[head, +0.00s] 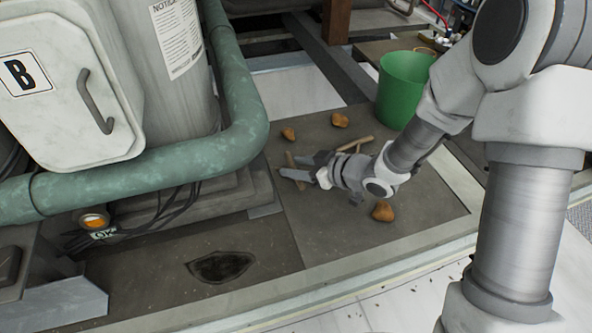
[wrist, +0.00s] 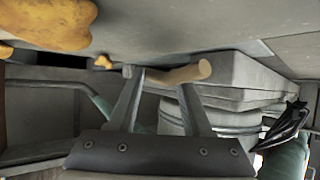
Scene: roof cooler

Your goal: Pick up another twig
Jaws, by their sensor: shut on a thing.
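My gripper (head: 301,166) is low over the brown floor panel, beside the green pipe. In the wrist view its two fingers (wrist: 164,82) are closed on a light brown twig (wrist: 203,70), which lies across the fingertips with its cut end sticking out. The held twig also shows in the head view as a thin brown stick (head: 291,159) at the fingertips. Another twig (head: 356,143) lies on the panel just behind my gripper, partly hidden by it.
A green bucket (head: 402,92) stands at the back right of the panel. Orange-brown lumps lie around my gripper: two behind it (head: 339,120) (head: 288,133) and one in front (head: 382,211). The green pipe (head: 243,130) and white unit are at left. A dark hole (head: 220,266) is in the front floor.

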